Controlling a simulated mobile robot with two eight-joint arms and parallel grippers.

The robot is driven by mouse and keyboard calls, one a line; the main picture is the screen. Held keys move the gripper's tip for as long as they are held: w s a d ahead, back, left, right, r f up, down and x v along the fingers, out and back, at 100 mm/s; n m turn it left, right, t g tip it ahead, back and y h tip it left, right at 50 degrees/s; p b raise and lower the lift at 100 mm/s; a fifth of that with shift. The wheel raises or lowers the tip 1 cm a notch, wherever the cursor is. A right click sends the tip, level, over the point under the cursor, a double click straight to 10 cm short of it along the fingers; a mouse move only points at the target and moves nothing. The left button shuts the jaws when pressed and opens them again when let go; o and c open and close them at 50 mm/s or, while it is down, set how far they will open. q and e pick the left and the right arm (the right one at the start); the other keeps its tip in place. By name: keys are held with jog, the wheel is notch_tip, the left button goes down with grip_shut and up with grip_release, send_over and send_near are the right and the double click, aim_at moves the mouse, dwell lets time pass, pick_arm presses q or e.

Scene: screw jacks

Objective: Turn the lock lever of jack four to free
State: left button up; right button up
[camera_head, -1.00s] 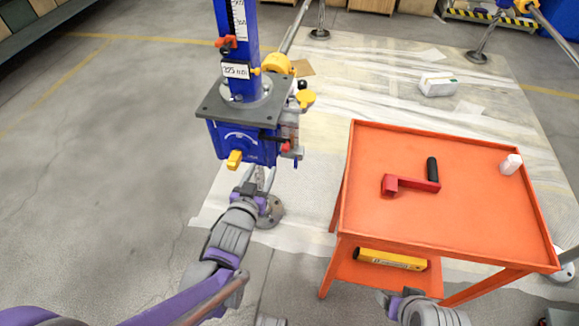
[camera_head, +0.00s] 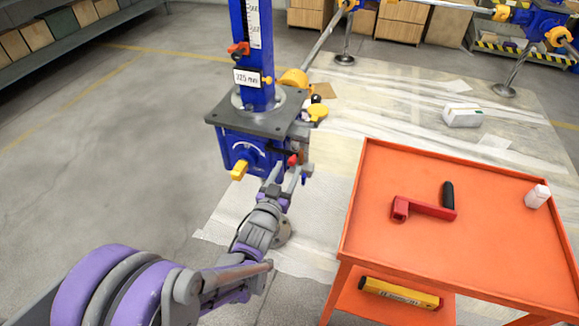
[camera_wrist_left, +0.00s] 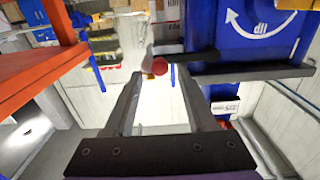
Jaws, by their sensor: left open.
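The blue jack (camera_head: 250,148) stands upright with a grey top plate and a "325 mm" tag. A yellow handle (camera_head: 239,170) sits low on its front, under a white curved marking. A dark lever with a red ball end (camera_head: 293,160) is on its right side. In the left wrist view the dark bar (camera_wrist_left: 195,58) and the red ball (camera_wrist_left: 160,66) lie just beyond the fingertips, near the middle of the gap. My left gripper (camera_head: 286,180) is open and empty, just below the ball; contact cannot be told. My right gripper is out of view.
An orange cart (camera_head: 400,260) stands right of the jack, with a red crank (camera_head: 420,209), a white bottle (camera_head: 537,196) and a yellow level (camera_head: 400,293) on its lower shelf. Floor on the left is clear.

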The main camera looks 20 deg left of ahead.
pick_arm(q)
jog(key=shift+w, duration=1.15)
grip_shut()
dwell(0.6)
